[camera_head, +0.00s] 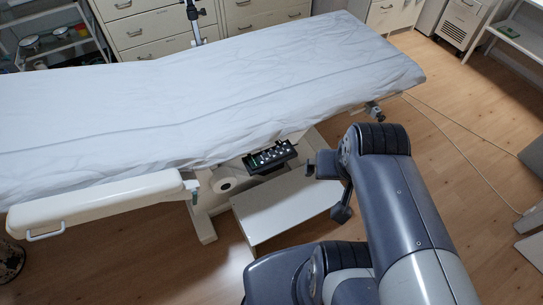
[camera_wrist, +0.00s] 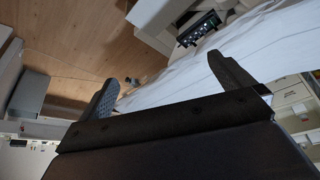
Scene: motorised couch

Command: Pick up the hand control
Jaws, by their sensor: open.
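The hand control (camera_head: 270,156) is a dark box with several light buttons. In the head view it sits under the near edge of the sheeted couch (camera_head: 230,85), at the couch base above a white step. In the wrist view the hand control (camera_wrist: 199,28) shows near the top, beyond the fingers and apart from them. My gripper (camera_wrist: 165,82) is open, with its two dark fingers wide apart and nothing between them. In the head view my gripper (camera_head: 328,185) is to the right of the hand control, partly hidden by my arm.
A white step (camera_head: 285,208) stands on the floor below the hand control. A padded armrest (camera_head: 95,203) with a metal handle juts out at the left. A pale cable (camera_head: 465,158) lies on the wooden floor at the right. Cabinets stand behind the couch.

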